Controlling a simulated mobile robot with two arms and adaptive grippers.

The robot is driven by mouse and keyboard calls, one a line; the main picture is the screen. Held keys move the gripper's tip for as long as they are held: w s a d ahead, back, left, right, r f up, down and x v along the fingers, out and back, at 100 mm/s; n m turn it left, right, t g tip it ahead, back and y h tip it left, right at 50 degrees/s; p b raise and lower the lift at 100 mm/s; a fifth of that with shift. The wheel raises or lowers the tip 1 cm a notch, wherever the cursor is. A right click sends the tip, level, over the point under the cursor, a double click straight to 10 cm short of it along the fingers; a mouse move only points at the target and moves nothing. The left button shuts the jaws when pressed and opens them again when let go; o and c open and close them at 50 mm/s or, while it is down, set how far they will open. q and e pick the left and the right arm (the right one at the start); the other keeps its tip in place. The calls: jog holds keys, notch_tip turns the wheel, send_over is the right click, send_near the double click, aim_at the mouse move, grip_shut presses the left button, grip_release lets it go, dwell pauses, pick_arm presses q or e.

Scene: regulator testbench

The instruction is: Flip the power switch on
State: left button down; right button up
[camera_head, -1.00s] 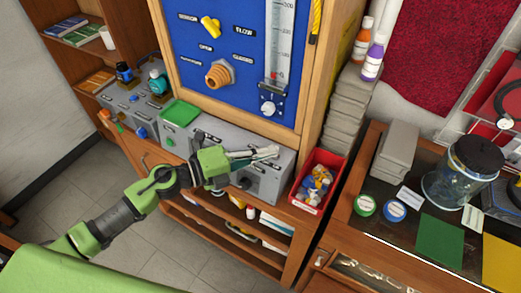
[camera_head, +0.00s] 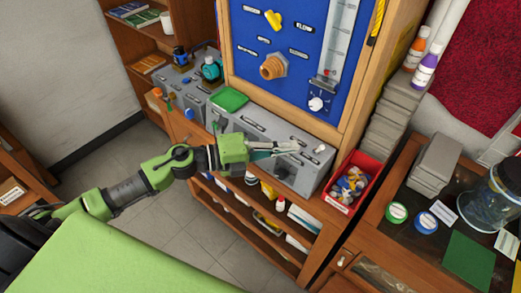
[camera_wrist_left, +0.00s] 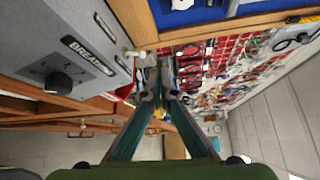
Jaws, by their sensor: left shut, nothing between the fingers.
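A long grey control box (camera_head: 304,176) stands on the wooden bench below the blue panel. A small pale toggle (camera_head: 319,148) sticks up near its right end; I cannot read whether it is the power switch or its position. My left gripper (camera_head: 293,147) is shut and empty over the box, its fingertips just left of the toggle. In the left wrist view, the closed fingers (camera_wrist_left: 162,80) point away from me, beside the box (camera_wrist_left: 48,30) with its black knob (camera_wrist_left: 57,83) and "BREA..." label. A pale toggle tip (camera_wrist_left: 132,53) shows left of the fingertips. My right gripper is out of view.
A red bin (camera_head: 349,186) of small parts stands right of the box. The blue panel (camera_head: 290,45) with a yellow handle, brass fitting and gauge rises behind. A green pad (camera_head: 229,99) lies left. Stacked grey boxes (camera_head: 391,128) stand farther right.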

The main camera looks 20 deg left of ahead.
pick_arm(q)
jog(key=s+a+r+b, duration=0.2)
jog(key=s+a, duration=0.1)
jog(key=a, duration=0.1)
jog(key=shift+s+a+r, duration=0.25)
jog(key=shift+s+a, duration=0.05)
jog(key=shift+s, duration=0.1)
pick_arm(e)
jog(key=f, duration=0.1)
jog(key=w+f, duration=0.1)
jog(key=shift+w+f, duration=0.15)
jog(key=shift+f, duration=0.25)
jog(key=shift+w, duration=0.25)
